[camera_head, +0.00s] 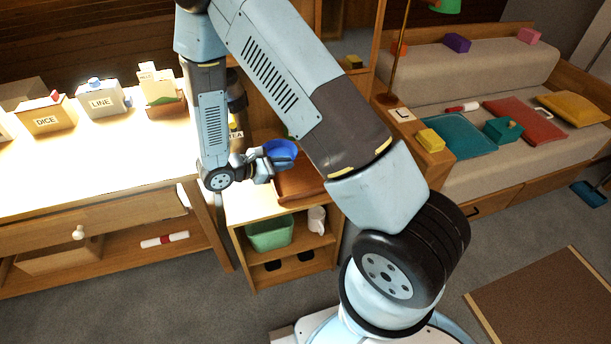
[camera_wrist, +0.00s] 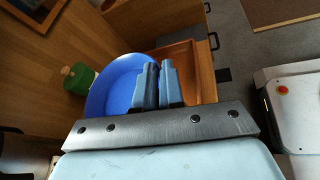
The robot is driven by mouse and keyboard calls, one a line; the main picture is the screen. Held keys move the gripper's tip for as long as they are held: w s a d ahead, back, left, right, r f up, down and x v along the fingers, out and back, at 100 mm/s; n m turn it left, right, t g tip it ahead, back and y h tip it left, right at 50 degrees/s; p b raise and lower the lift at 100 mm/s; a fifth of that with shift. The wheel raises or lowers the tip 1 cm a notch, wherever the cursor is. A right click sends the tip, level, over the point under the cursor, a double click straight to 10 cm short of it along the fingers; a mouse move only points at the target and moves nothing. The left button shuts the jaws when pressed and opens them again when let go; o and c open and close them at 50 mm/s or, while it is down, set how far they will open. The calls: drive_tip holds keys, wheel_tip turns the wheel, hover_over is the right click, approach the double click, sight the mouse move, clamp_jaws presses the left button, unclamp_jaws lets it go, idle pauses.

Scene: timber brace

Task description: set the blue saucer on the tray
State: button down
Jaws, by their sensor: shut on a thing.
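The blue saucer (camera_head: 283,150) is at my gripper (camera_head: 265,163), over the small wooden cabinet. In the wrist view the saucer (camera_wrist: 112,88) looks like a round blue dish. My gripper's fingers (camera_wrist: 158,68) are shut on its right-hand rim. The brown-orange tray (camera_head: 300,187) lies on the cabinet top, below the saucer in the head view. In the wrist view the tray (camera_wrist: 186,52) shows behind the fingers and to the right of the saucer, which hides part of it. I cannot tell the gap between saucer and tray.
A green bottle-like thing (camera_wrist: 78,78) stands close to the saucer's left side. The cabinet (camera_head: 292,270) holds a green bin (camera_head: 268,232) on its shelf. A desk (camera_head: 100,180) with labelled boxes is on the left; a sofa (camera_head: 470,75) with cushions is on the right.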

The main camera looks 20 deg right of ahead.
drive_tip(key=s+g, duration=0.1)
drive_tip(key=s, duration=0.1)
hover_over(312, 179)
drive_tip(key=shift+m, duration=0.4)
wheel_tip(312, 179, down, 10)
drive_tip(key=shift+s+a+r, duration=0.1)
drive_tip(key=shift+s, duration=0.05)
drive_tip(key=shift+d+f, duration=0.2)
drive_tip(key=shift+f, duration=1.55)
drive_tip(key=c, duration=1.2)
unclamp_jaws()
